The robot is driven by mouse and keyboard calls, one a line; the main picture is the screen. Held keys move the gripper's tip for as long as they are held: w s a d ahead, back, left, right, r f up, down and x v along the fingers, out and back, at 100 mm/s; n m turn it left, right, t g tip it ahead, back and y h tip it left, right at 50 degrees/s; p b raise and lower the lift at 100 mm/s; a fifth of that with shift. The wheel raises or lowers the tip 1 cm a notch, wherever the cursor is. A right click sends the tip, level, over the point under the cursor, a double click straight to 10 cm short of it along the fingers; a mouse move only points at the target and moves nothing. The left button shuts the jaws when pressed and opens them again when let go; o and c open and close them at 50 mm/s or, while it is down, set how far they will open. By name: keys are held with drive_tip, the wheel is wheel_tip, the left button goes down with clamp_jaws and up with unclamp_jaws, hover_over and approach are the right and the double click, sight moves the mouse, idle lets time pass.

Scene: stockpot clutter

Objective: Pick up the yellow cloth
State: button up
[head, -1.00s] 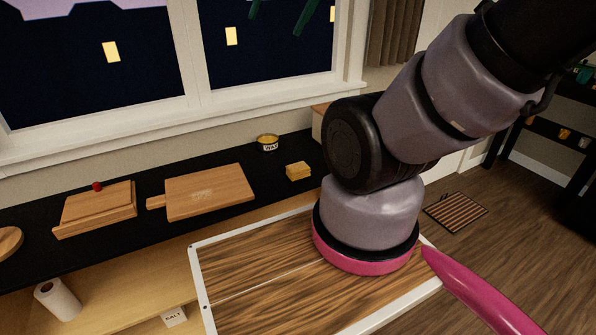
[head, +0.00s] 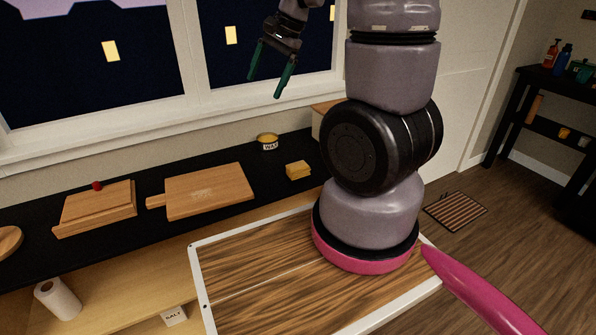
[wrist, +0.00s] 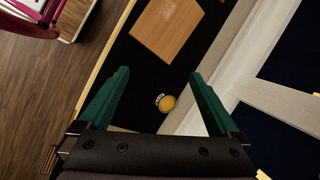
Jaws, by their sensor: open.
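The yellow cloth (head: 298,170) looks like a small folded block. In the head view it lies on the black counter, right of the cutting board. I cannot make it out in the wrist view. My gripper (head: 265,84) is raised high above the counter, in front of the window, with its two green fingers apart and pointing down. In the wrist view my gripper (wrist: 160,74) is empty between its fingertips, well apart from the counter.
A round tin (head: 268,143) with a yellow top and a label stands behind the cloth, near the wall. The cutting board (head: 205,192) lies left of the cloth. A wooden stand (head: 95,208) with a red knob is farther left. A paper roll (head: 58,299) stands on the lower shelf.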

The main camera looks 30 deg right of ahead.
drive_tip(key=w+d+f+m+g+h, duration=0.1)
drive_tip(key=w+d+f+m, duration=0.1)
drive_tip(key=f, duration=0.3)
drive_tip(key=w+d+f+m, duration=0.1)
drive_tip(key=d+f, duration=0.1)
drive_tip(key=f, duration=0.4)
drive_tip(key=m+g+h, duration=0.2)
drive_tip(key=m+h, duration=0.1)
hover_over(298, 165)
wheel_tip(298, 165, down, 11)
drive_tip(key=f, duration=0.4)
drive_tip(key=shift+s+d+f, duration=0.15)
drive_tip(key=shift+d, duration=0.1)
drive_tip(key=shift+a+f, duration=0.15)
drive_tip(key=shift+f, duration=1.4)
drive_tip(key=shift+a+f, duration=0.1)
drive_tip(key=shift+f, duration=1.45)
drive_tip(key=shift+c, duration=0.3)
clamp_jaws()
wheel_tip(298, 165, up, 10)
drive_tip(key=shift+r, duration=0.1)
